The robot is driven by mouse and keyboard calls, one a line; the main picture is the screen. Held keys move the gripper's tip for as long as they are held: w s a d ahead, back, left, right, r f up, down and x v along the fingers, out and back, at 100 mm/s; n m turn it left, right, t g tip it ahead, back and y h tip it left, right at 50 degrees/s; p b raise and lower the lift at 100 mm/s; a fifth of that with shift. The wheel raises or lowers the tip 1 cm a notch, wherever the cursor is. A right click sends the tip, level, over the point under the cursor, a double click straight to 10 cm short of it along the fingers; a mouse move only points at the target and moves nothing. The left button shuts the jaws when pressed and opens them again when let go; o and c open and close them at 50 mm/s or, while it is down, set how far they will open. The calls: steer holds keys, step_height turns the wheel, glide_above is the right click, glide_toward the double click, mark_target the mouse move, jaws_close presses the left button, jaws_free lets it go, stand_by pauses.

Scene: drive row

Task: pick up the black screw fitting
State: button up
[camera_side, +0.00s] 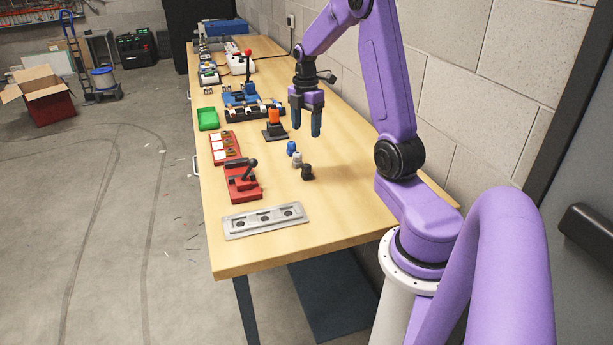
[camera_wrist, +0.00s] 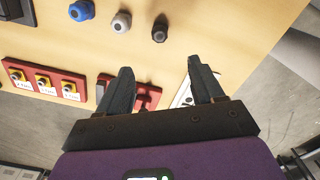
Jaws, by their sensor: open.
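The black screw fitting (camera_side: 307,172) stands on the wooden table, the nearest of a short row of three fittings in the side view. It also shows near the top of the wrist view (camera_wrist: 160,30). Beside it are a grey-white fitting (camera_side: 297,159) and a blue fitting (camera_side: 291,148); in the wrist view the grey one (camera_wrist: 121,22) is in the middle and the blue one (camera_wrist: 81,10) at left. My gripper (camera_side: 307,132) is open and empty, pointing down above the table. In the wrist view its two fingers (camera_wrist: 158,76) are apart, with the fittings beyond their tips.
A red lever base (camera_side: 243,188), a grey plate with slots (camera_side: 265,221) and a red tray with white squares (camera_side: 225,148) lie on the table's left side. An orange-topped black stand (camera_side: 274,126) is behind the fittings. A block wall runs along the right. Table right of the fittings is clear.

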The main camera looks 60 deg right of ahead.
glide_toward(307, 165)
step_height(307, 165, down, 5)
steer(key=shift+w+a+f, duration=0.1)
steer(key=shift+f, duration=3.1)
steer(key=c, duration=1)
